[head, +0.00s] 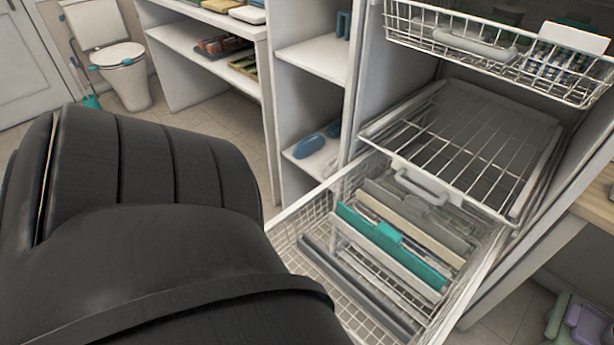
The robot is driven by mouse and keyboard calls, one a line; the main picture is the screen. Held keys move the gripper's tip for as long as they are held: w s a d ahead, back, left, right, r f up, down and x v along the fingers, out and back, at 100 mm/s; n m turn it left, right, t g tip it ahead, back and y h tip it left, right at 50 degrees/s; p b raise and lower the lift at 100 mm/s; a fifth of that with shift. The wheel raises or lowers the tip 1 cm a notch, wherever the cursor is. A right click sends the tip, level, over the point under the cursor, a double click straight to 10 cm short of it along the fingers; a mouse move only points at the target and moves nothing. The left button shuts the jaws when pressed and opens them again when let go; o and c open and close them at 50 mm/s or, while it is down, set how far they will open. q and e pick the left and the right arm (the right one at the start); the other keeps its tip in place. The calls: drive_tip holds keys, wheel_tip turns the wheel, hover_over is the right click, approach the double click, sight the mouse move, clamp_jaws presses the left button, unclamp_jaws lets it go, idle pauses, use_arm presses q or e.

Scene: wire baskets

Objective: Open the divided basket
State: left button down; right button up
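A low wire basket (285,222) stands out from the tall white unit at the lower right. It holds upright grey, cream and teal panels or files (392,247) set in rows, so it looks like the divided basket. Its near front part is hidden behind a large black form or cut by the picture's bottom edge. I cannot see its front handle. Neither of my grippers shows in the head view, so I cannot tell where they are relative to the basket.
Above the basket is a flat wire rack (470,150) with a grey handle (420,185). Higher up is another wire basket (400,22) with a handle (475,45). Open white shelves (315,58) stand left of the unit. A toilet (125,65) is at the back left.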

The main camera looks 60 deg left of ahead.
use_arm(q)
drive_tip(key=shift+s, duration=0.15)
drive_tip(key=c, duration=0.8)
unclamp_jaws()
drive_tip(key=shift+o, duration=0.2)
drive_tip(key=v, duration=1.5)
drive_tip(key=shift+p, duration=0.3)
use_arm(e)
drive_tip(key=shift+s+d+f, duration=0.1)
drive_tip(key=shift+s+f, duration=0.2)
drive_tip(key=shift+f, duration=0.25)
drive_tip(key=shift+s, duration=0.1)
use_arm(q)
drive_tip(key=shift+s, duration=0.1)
